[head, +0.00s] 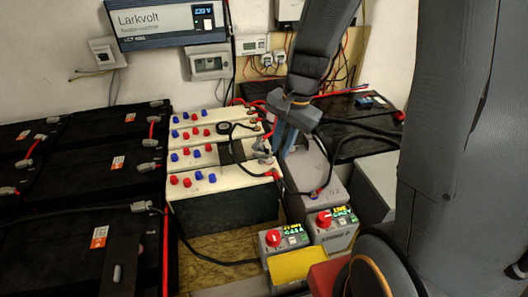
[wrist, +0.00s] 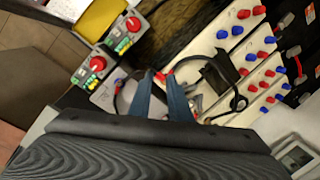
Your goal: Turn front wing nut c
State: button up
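My gripper (head: 284,150) has two blue fingers pointing down beside the right end of the front cream-topped battery (head: 228,205). In the wrist view my gripper (wrist: 162,76) shows a gap between its fingers, with a red cable end (wrist: 163,78) showing between or beyond the tips. A grey metal fitting (head: 262,152) sits on the battery top just left of the fingers. Small metal parts (wrist: 195,101) also show right of the fingers in the wrist view. I cannot tell which part is front wing nut c; the fingers hide some of this area. No contact is clear.
Black cables (head: 240,163) loop over the cream batteries. A grey battery (head: 312,170) stands close to the right of the fingers. Two boxes with red knobs (head: 274,240) (head: 325,219) stand in front. Black batteries (head: 85,190) fill the left side.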

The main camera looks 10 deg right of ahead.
aim_at(264, 155)
jog(key=w+d+f+m+y, duration=0.15)
jog(key=w+f+m, duration=0.45)
jog(key=w+m, duration=0.65)
jog(key=shift+t+y, duration=0.45)
jog(key=shift+t, duration=0.05)
jog(key=shift+p+x, duration=0.5)
jog(key=shift+x, duration=3.55)
jog(key=shift+s, duration=0.2)
jog(key=shift+c, duration=0.2)
grip_shut()
